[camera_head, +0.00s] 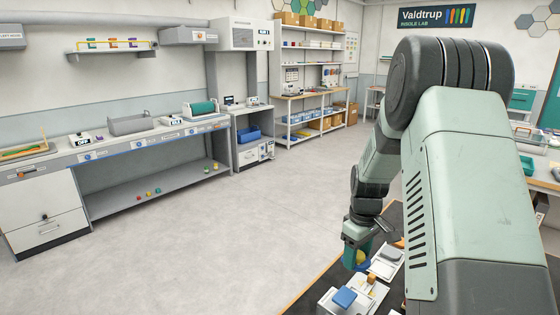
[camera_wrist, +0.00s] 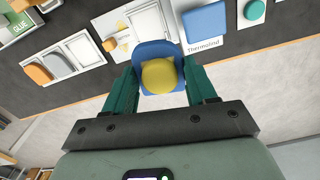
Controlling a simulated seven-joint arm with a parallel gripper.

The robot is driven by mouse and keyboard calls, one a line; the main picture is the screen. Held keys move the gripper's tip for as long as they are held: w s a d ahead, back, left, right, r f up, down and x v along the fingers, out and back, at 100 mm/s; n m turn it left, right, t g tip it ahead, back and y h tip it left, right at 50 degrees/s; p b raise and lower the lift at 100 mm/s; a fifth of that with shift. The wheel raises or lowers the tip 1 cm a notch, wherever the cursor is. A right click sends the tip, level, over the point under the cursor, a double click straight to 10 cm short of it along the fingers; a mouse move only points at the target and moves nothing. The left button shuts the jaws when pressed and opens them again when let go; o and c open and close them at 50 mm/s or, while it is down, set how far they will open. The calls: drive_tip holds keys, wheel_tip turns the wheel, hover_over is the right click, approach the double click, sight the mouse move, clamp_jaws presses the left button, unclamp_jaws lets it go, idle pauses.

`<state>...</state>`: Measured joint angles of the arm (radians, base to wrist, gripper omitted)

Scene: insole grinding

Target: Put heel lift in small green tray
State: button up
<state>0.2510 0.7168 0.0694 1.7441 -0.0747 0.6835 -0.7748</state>
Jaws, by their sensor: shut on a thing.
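My gripper (camera_wrist: 160,75) has two teal fingers closed on the sides of a blue, cup-shaped piece (camera_wrist: 143,52) with a rounded yellow part (camera_wrist: 158,76) on it. It is likely the heel lift, but its shape is partly hidden by the fingers. In the head view my gripper (camera_head: 356,250) is at the dark bench, with the yellow part (camera_head: 361,258) showing between the fingers. A green item (camera_head: 527,165) lies on the right-hand bench; I cannot tell if it is the small green tray.
Below my gripper the dark bench (camera_wrist: 90,88) holds a white tray with orange and grey pieces (camera_wrist: 84,49), a blue square block (camera_wrist: 205,22) and a teal round piece (camera_wrist: 256,9). A green GLUE box (camera_wrist: 22,22) is at top left. The grey floor (camera_head: 240,220) is open.

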drive_tip(key=s+a+r+m, duration=0.4)
drive_tip(key=a+r, duration=0.1)
drive_tip(key=r, duration=0.4)
drive_tip(key=s+a+r+m, duration=0.3)
drive_tip(key=s+a+r, duration=0.15)
drive_tip(key=r, duration=0.45)
drive_tip(key=d+f+m, duration=0.6)
drive_tip(key=d+f, duration=0.9)
drive_tip(key=d, duration=0.4)
drive_tip(key=s+d+f+m, duration=0.1)
drive_tip(key=s+d+f, duration=0.1)
drive_tip(key=f, duration=0.3)
drive_tip(key=s+d+f+m, duration=0.1)
drive_tip(key=s+d+f, duration=0.2)
drive_tip(key=d+f, duration=0.1)
drive_tip(key=s+d+f+m, duration=0.1)
drive_tip(key=s+d+f, duration=0.1)
drive_tip(key=d+f, duration=0.2)
drive_tip(key=shift+s+d+f, duration=0.1)
drive_tip(key=shift+d+f, duration=0.1)
drive_tip(key=shift+f, duration=0.25)
drive_tip(key=shift+s+d+f, duration=0.1)
drive_tip(key=shift+d+f, duration=0.1)
drive_tip(key=shift+f, duration=2.5)
drive_tip(key=shift+f, duration=0.1)
